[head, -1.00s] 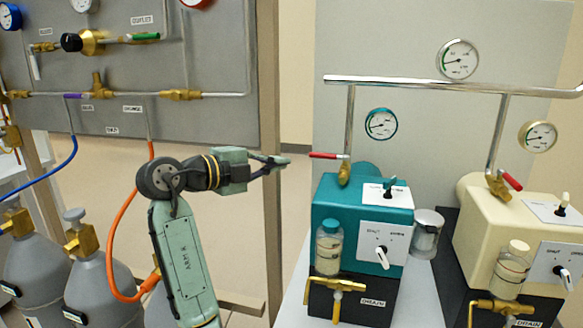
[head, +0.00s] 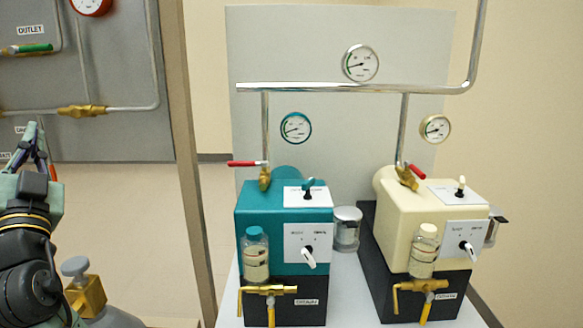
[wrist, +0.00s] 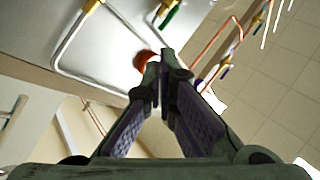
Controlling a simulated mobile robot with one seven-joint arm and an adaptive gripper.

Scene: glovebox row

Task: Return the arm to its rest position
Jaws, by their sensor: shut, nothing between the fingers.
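My gripper (head: 33,142) is at the left edge of the head view, pointing up, in front of the grey gas panel and left of the two pumps. In the wrist view my gripper (wrist: 163,75) has its two fingers brought together at the tips, with nothing between them. My arm below it shows only in part at the lower left of the head view; the rest is out of frame.
A teal pump (head: 262,205) and a cream pump (head: 410,210) stand on a white bench at the centre and right. The grey panel (head: 100,135) with pipes is at the left. A gas cylinder (head: 105,315) stands below it. Open floor shows between panel and bench.

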